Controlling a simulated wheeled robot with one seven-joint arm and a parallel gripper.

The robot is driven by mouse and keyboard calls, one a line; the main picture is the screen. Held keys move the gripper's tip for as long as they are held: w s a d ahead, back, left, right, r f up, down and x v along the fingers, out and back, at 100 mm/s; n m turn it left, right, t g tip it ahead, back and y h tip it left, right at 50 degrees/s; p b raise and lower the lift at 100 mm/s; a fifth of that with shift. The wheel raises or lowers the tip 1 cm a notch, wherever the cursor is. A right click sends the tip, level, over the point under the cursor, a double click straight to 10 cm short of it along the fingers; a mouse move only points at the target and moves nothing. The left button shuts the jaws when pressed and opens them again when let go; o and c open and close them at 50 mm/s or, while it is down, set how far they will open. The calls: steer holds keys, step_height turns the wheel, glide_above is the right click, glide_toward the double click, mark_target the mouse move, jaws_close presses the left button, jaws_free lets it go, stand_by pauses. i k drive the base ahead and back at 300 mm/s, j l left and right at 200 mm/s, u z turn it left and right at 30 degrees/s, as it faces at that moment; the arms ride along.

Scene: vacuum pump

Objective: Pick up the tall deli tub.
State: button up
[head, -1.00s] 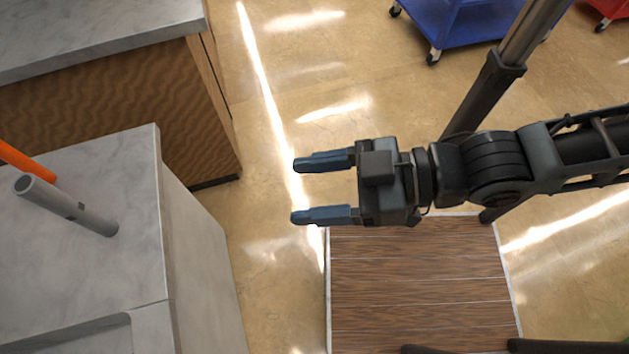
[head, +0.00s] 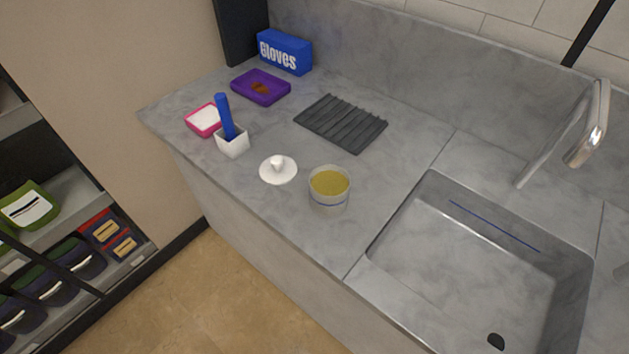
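My gripper is not in view now.
A ribbed dark mat (head: 341,123) lies behind the tub. The sink (head: 440,262) with a faucet (head: 589,125) is at right. A white holder (head: 232,144) with a blue handle, a pink tray (head: 203,120), a purple tray (head: 261,87) and a gloves box (head: 285,53) stand at left.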

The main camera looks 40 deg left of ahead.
mark_target(329, 185)
steer(key=u, duration=1.15)
